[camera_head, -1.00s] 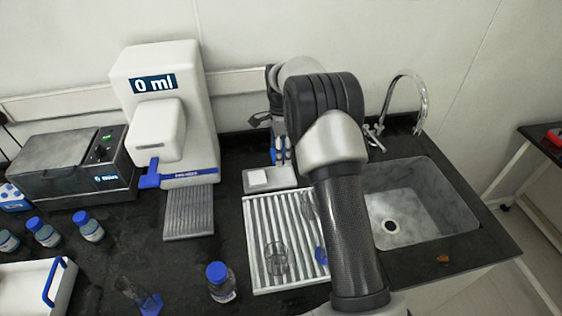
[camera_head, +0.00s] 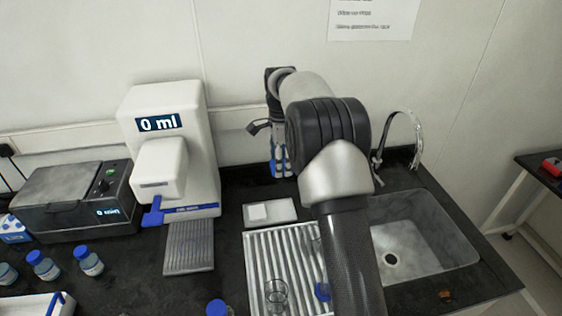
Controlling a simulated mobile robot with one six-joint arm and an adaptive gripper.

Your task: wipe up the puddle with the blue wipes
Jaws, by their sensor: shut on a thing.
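My gripper (camera_head: 281,163) points down behind the white plate, near the wall, left of my arm's large dark joint. Its fingers, with blue parts, are together on something too small and covered to make out. A blue and white patterned box (camera_head: 14,229) is cut by the left edge; I cannot tell whether it holds the wipes. I cannot make out a puddle on the dark counter (camera_head: 110,275). My arm hides part of the counter and drying rack.
A white dispenser (camera_head: 170,150) reading "0 ml" and a grey device (camera_head: 75,200) stand left. A ribbed rack (camera_head: 262,240) holds glassware beside the sink (camera_head: 425,235). A white plate (camera_head: 284,211) lies behind the rack. Blue-capped bottles (camera_head: 90,262) stand front left. A small brown spot (camera_head: 446,295) lies front right.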

